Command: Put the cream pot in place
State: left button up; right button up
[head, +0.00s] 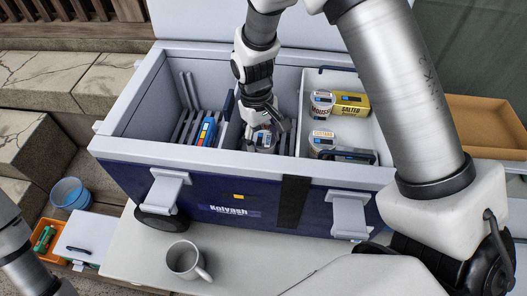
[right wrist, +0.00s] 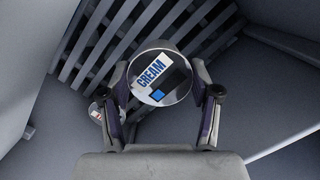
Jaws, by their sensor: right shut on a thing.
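The cream pot (right wrist: 158,76) is a round pot whose white lid reads CREAM, with a dark and blue patch. In the right wrist view it sits between the two fingers of my right gripper (right wrist: 163,92), which is shut on it. In the head view my right gripper (head: 267,133) reaches down inside the cooler (head: 125,173), into the middle compartment, and largely hides the pot. Grey slats (right wrist: 115,40) lie beyond the pot in the wrist view; whether it touches them I cannot tell. My left gripper is out of view.
A white tray (head: 374,135) in the cooler's right part holds mousse (head: 321,103), salted (head: 351,104) and custard (head: 321,143) items. A blue carton (head: 206,131) stands in the left compartment. A second small pot (right wrist: 97,111) shows low in the wrist view. A grey mug (head: 185,260) stands in front.

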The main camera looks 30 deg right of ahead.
aim_at(263, 151)
jog(key=shift+f, duration=2.4)
jog(key=o, duration=1.2)
jog(key=shift+f, duration=0.15)
jog(key=shift+o, duration=0.2)
jog(key=r, duration=0.4)
jog(key=w+r, duration=0.1)
jog(key=r, duration=0.7)
jog(key=shift+w+a+r, duration=0.15)
jog(key=shift+w, duration=0.25)
